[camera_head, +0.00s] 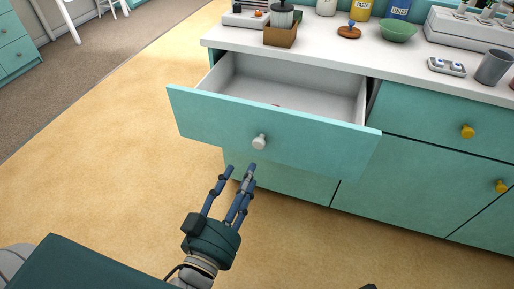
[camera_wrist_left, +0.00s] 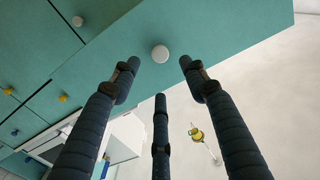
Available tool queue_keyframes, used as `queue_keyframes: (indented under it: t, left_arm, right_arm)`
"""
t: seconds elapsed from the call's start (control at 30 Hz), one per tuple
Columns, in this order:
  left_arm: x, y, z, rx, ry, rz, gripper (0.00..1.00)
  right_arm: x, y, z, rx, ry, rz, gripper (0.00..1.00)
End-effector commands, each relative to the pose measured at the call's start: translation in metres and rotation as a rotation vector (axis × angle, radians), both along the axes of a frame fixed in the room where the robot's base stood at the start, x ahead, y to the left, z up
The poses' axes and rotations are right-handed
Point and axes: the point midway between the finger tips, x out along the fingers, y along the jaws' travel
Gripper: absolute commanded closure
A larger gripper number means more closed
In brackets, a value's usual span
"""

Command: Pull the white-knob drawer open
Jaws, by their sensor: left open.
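The teal drawer (camera_head: 300,149) with the white knob (camera_head: 259,142) stands pulled out from the counter, and its pale inside (camera_head: 290,88) shows. My right gripper cannot be made out.
Yellow-knob fronts (camera_head: 467,131) are to the right of the drawer. The white countertop (camera_head: 400,68) above holds a brown box (camera_head: 281,36), a green bowl (camera_head: 397,31) and a grey cup (camera_head: 493,67). The floor (camera_head: 110,140) to the left is clear.

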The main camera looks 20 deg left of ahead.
Motion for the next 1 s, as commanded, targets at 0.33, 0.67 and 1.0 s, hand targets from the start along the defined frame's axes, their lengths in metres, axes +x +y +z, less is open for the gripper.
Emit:
queue_keyframes:
  t: [0.33,0.67,1.0]
  left_arm:
    - [0.057,-0.003,0.003,0.004,-0.005,-0.003,0.55]
    - [0.098,-0.004,0.001,0.002,-0.001,-0.002,0.55]
    - [0.102,-0.004,0.0,0.001,0.001,-0.001,0.55]
  right_arm:
    - [0.003,0.001,-0.032,-0.001,0.019,0.002,1.0]
    - [0.002,0.002,-0.051,-0.001,0.027,0.004,1.0]
    - [0.002,0.002,-0.054,-0.001,0.027,0.004,1.0]
